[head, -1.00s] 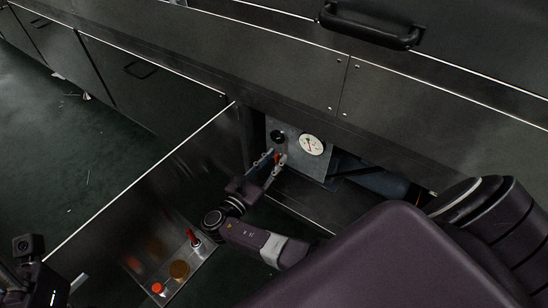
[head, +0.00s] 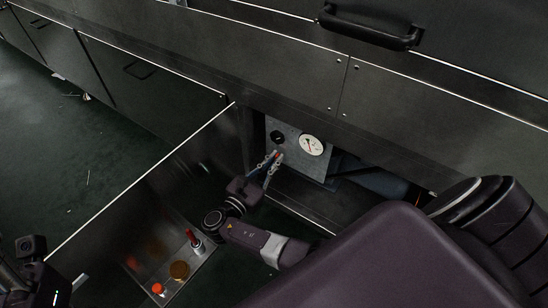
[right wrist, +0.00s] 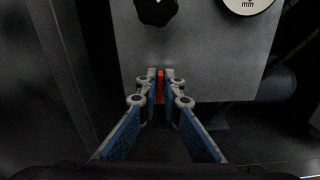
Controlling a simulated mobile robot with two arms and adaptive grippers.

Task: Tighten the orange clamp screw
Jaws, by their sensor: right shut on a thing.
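The orange clamp screw (right wrist: 160,86) shows as a narrow upright orange piece in front of a grey panel (right wrist: 205,60) in the right wrist view. My right gripper (right wrist: 160,80) is shut on it, with one fingertip on each side. In the head view my right gripper (head: 273,158) reaches into the open bay below the panel's black knob (head: 277,137). The screw is mostly hidden there by the fingers. Part of my left arm shows at the lower left edge of the head view; its jaws cannot be made out.
A round white gauge (head: 312,145) sits right of the knob. A dark cylinder (head: 380,181) lies right of the panel. A red-handled tool (head: 193,238), an amber round item (head: 180,270) and an orange-topped item (head: 158,288) stand on a ledge.

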